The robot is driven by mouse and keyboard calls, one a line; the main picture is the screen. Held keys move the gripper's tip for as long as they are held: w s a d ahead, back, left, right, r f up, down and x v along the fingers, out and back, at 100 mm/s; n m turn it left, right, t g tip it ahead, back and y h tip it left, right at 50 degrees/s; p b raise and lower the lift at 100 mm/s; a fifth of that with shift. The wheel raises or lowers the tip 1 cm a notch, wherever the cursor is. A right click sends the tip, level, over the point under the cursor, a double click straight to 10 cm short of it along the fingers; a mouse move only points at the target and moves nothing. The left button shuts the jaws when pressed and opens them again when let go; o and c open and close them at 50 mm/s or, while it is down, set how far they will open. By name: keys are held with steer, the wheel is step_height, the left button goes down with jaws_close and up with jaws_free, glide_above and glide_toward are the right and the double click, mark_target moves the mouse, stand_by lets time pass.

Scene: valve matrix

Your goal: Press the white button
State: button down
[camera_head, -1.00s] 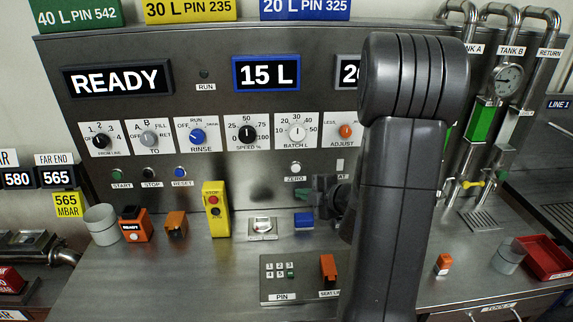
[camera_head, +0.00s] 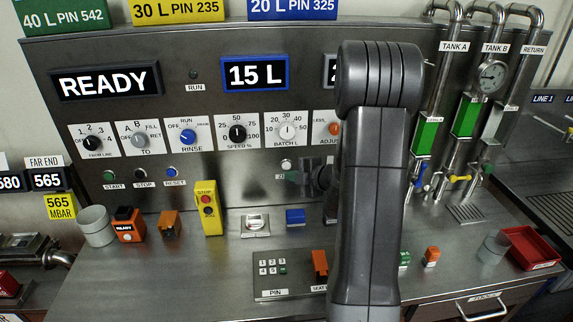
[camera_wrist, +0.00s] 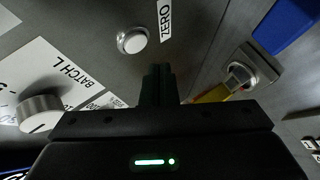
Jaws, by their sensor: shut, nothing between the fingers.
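The white button (camera_head: 286,165) is a small round cap in a metal ring on the upright panel, below the BATCH L dial. In the wrist view the white button (camera_wrist: 132,40) is unobstructed, beside its ZERO label. My gripper (camera_head: 283,177) is shut and empty, its dark fingertips just below the button in the head view, over the label area. In the wrist view my gripper's (camera_wrist: 159,68) closed fingertips appear below and to the right of the button. I cannot tell how far they are from the panel.
The BATCH L dial (camera_wrist: 40,112) is near the fingers in the wrist view. A yellow STOP box (camera_head: 208,207) stands to the left. My arm hides part of the panel's right side.

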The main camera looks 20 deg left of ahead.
mark_target(283, 169)
steer(key=shift+w+a, duration=0.45)
steer(key=shift+w, duration=0.25)
steer(key=shift+w, duration=0.1)
stand_by(1.5)
steer(key=shift+w+a, duration=0.2)
steer(key=shift+w, duration=0.05)
steer(key=shift+w+a, duration=0.25)
steer(key=shift+w, duration=0.15)
stand_by(0.7)
steer(key=shift+s, duration=0.1)
steer(key=shift+s+d+b, duration=0.35)
steer(key=shift+s+d, duration=0.15)
steer(key=shift+s, duration=0.15)
steer(key=shift+s+d+b, duration=0.3)
steer(key=shift+s+d, duration=0.15)
steer(key=shift+s, duration=0.25)
steer(key=shift+s+d+b, duration=0.3)
steer(key=shift+s+d, duration=0.1)
steer(key=shift+s, duration=0.35)
steer(key=shift+s+d+b, duration=0.3)
steer(key=shift+s+d, duration=0.15)
steer(key=shift+s, duration=0.25)
